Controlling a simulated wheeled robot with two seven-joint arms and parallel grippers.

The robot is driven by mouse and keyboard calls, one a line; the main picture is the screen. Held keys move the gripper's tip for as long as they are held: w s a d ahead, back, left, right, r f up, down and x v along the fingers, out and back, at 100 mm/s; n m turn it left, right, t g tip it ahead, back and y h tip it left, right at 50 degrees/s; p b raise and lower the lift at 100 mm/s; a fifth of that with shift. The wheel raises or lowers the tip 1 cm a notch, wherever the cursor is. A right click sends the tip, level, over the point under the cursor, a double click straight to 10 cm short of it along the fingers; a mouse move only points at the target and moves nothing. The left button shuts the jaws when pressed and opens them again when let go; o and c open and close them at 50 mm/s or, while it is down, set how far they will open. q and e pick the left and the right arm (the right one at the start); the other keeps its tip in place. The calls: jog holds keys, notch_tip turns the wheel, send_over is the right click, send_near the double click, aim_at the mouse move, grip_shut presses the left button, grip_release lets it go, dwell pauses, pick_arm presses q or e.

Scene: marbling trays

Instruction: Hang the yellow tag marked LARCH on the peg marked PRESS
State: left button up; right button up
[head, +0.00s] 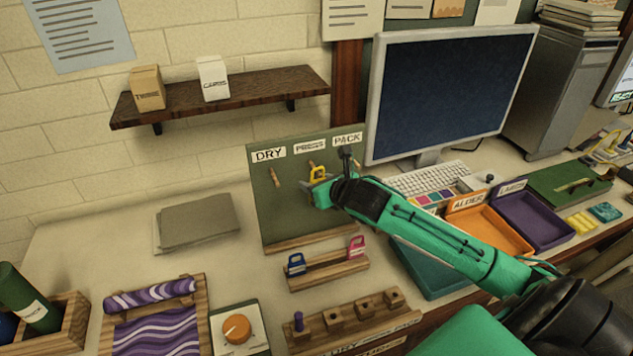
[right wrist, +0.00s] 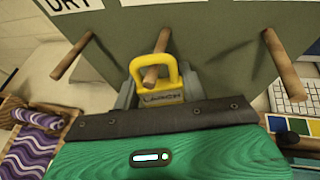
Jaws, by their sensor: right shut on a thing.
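The yellow tag (head: 318,174) is at the middle peg of the green board (head: 262,200). It also shows in the right wrist view (right wrist: 163,97), with LARCH on its body. My right gripper (right wrist: 160,98) is shut on the tag's body, with the loop upward. The middle peg (right wrist: 151,75), under the label PRESS (head: 310,146), shows its end within the loop's opening. I cannot tell for sure whether the loop is fully around it. My right arm hides part of the board's right side. My left gripper is not in view.
The DRY peg (head: 275,177) and the right peg (right wrist: 280,52) stand bare on either side. A rack (head: 330,275) with a blue and a pink tag stands below the board. A monitor (head: 445,95), keyboard (head: 430,180) and orange tray (head: 490,230) lie to the right.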

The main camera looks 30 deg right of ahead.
jog(key=o, duration=1)
jog(key=shift+o, duration=0.2)
jog(key=shift+s+r, duration=0.15)
jog(key=shift+s, duration=0.4)
jog(key=b+v, duration=0.3)
jog(key=v, duration=0.9)
jog(key=shift+s+r+b, duration=0.2)
jog(key=shift+s+b, duration=0.05)
jog(key=shift+b, duration=0.05)
